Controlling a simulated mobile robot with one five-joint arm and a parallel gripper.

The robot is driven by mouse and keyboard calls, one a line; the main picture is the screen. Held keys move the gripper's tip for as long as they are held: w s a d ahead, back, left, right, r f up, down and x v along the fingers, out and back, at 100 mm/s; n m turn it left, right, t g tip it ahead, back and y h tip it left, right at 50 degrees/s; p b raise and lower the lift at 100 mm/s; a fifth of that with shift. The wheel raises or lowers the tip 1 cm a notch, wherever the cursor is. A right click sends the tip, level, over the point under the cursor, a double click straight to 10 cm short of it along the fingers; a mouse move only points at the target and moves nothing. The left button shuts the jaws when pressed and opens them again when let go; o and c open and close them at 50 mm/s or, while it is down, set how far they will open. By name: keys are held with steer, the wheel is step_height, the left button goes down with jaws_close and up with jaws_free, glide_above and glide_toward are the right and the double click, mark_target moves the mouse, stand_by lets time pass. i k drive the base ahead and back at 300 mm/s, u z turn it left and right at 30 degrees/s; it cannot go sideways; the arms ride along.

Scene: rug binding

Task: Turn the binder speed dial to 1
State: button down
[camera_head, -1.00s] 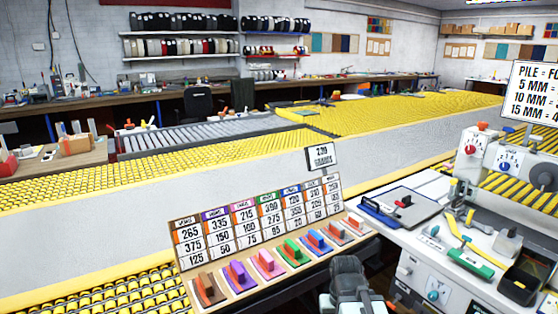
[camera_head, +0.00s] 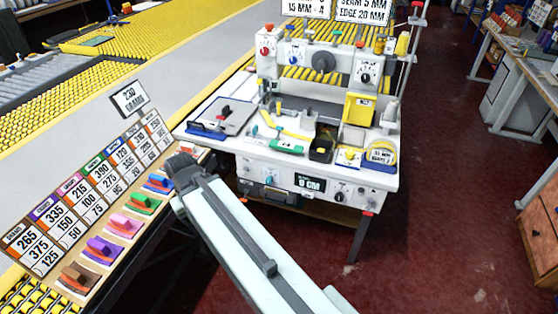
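The binder machine (camera_head: 330,160) stands at the centre of the view, white, with dials on its upper housing and front panel. A blue-marked dial (camera_head: 294,53) and a red knob (camera_head: 265,50) are on the upper left. A black dial (camera_head: 365,74) is on the upper right. More knobs, including a dark dial (camera_head: 340,192), are on the front beside a "0 CM" display (camera_head: 310,183). Labels are too small to tell which dial sets speed or its setting. My gripper (camera_head: 181,166) is at the dark arm end, left of the machine and apart from its dials; its fingers are unclear.
A sloped board (camera_head: 72,275) with coloured handled blocks and a number chart lies at left, close to my arm. Red floor (camera_head: 440,220) at right is clear. A workbench (camera_head: 520,75) stands far right.

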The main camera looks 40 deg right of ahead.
mark_target(339, 196)
steer(key=z, duration=0.05)
steer(key=k, duration=0.75)
steer(key=u, duration=0.5)
